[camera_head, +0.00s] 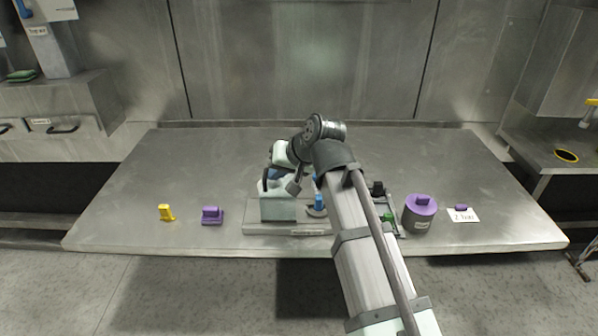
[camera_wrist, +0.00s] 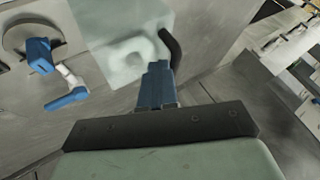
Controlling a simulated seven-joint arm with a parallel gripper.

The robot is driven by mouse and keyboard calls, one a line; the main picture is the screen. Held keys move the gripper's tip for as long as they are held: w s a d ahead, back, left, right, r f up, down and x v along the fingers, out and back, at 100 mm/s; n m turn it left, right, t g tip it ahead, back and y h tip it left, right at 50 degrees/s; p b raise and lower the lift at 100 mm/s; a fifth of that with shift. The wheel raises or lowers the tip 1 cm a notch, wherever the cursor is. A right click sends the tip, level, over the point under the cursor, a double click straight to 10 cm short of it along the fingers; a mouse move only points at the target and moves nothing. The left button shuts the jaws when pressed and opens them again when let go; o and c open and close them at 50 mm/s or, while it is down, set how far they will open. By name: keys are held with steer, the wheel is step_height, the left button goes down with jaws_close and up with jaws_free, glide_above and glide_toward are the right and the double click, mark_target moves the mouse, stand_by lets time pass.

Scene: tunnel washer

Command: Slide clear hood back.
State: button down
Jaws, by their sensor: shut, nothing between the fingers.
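The clear hood (camera_head: 278,208) is a pale greenish, see-through box at the left part of a flat base on the table. It also shows at the top of the wrist view (camera_wrist: 112,30). A black curved handle (camera_wrist: 173,48) stands at its right side there. My gripper (camera_wrist: 158,68) has blue fingers that are shut with nothing between them. Their tips are close to the handle and the hood's edge; I cannot tell whether they touch. In the head view my gripper (camera_head: 274,174) is over the hood's top, partly hidden by my wrist.
Blue-topped fittings (camera_wrist: 40,55) lie left of the hood in the wrist view. A yellow piece (camera_head: 166,212) and a purple block (camera_head: 212,215) stand to the left. The back of the table is clear.

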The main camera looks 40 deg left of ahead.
steer(key=shift+s+a, duration=1.25)
steer(key=shift+s, duration=0.05)
steer(key=w+d, duration=0.1)
steer(key=w+d+f, duration=0.1)
steer(key=w+d, duration=0.1)
steer(key=shift+w+d, duration=0.1)
steer(key=shift+d, duration=0.1)
steer(key=v, duration=1)
steer(key=shift+a, duration=0.15)
steer(key=shift+r, duration=0.1)
